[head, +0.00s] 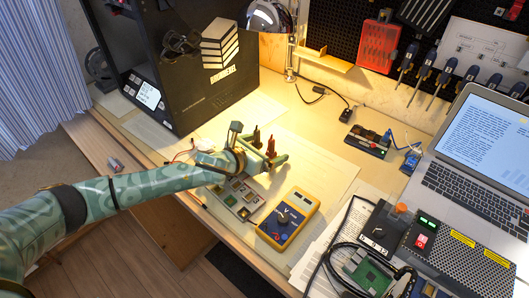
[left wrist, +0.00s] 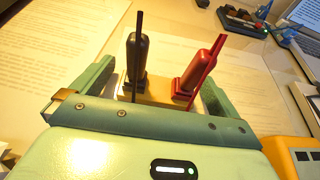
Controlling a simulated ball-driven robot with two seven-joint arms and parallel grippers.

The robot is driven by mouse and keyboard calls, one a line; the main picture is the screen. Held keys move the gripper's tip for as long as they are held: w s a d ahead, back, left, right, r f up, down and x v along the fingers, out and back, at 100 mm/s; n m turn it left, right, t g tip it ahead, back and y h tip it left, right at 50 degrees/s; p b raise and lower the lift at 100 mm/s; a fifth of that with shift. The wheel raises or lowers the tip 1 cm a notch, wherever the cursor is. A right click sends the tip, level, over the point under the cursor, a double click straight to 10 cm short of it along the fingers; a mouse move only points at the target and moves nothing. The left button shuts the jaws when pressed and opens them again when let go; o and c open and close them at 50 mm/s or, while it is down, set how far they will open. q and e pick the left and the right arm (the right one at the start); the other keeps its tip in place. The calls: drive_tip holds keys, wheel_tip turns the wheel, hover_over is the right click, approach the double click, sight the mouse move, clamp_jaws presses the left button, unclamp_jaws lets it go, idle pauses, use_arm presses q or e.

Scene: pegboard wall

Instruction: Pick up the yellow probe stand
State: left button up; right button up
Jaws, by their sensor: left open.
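The yellow probe stand (left wrist: 158,92) shows in the left wrist view as a low pale-yellow block. It holds an upright black probe (left wrist: 137,58) and a red probe (left wrist: 201,66), which leans to the right in that view. The probes also show in the head view, the black one (head: 256,137) left of the red one (head: 271,145); the stand itself is mostly hidden there by my gripper. My left gripper (head: 261,148) is open, with one green finger on each side of the stand. I cannot tell whether the fingers touch it. My right gripper is not in view.
A yellow multimeter (head: 287,218) and a tray of small parts (head: 234,198) lie near the desk's front. A black 3D printer (head: 180,75) stands behind left, a lamp (head: 268,18) behind. A laptop (head: 470,160) is at right. Paper sheets lie around the stand.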

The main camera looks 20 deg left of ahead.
use_arm(q)
drive_tip(key=c, duration=1.1)
drive_tip(key=shift+r, duration=0.15)
